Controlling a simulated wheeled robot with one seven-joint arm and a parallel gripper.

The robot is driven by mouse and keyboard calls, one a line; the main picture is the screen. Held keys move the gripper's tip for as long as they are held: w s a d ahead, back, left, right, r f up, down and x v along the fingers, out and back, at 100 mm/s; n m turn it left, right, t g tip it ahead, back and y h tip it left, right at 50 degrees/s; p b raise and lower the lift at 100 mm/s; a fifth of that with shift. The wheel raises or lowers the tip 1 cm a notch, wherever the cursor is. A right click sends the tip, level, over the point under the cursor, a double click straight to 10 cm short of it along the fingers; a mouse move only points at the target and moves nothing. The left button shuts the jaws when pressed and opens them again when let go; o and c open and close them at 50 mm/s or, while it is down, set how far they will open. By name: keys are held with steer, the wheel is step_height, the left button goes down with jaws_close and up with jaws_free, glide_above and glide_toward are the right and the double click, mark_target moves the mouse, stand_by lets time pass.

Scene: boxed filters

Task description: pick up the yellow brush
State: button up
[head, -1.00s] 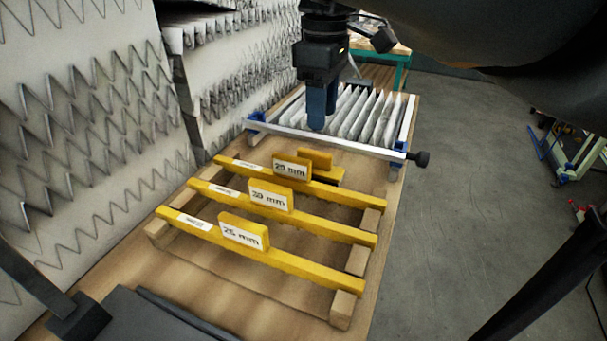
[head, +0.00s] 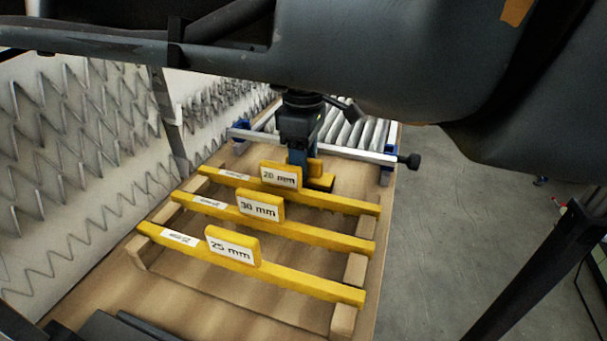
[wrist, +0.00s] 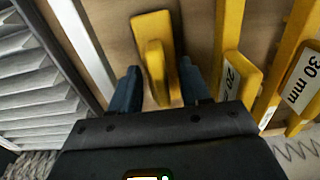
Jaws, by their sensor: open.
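The yellow brush (head: 322,183) lies on the wooden table behind the yellow bar labelled 20 mm, partly hidden by that label and my gripper in the head view. In the wrist view the brush (wrist: 153,62) shows a flat base with a raised yellow grip. My gripper (wrist: 158,84) is open, with its blue fingers on either side of the grip and a gap to each side. I cannot tell how deep the fingertips reach. In the head view my gripper (head: 299,157) points down at the brush.
Three yellow bars labelled 20 mm (head: 281,176), 30 mm (head: 260,205) and 25 mm (head: 232,245) rest on wooden rails in front. A pleated filter in a metal frame (head: 345,152) is just behind. Zigzag filter panels (head: 75,180) stand on the left.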

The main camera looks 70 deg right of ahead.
mark_target(310, 158)
steer(key=shift+f, duration=0.1)
steer(key=shift+c, duration=0.3)
jaws_close()
steer(key=shift+r, duration=0.2)
steer(key=shift+r, duration=0.3)
steer(key=r, duration=0.2)
steer(key=s+r+b, duration=0.1)
steer(key=shift+d+r, duration=0.3)
steer(key=shift+r, duration=0.05)
steer(key=s+d+r+b, duration=0.1)
steer(key=s+d+r, duration=0.3)
steer(key=s, duration=0.5)
step_height(310, 158, up, 2)
steer(key=shift+s+r, duration=0.2)
steer(key=shift+s, duration=0.2)
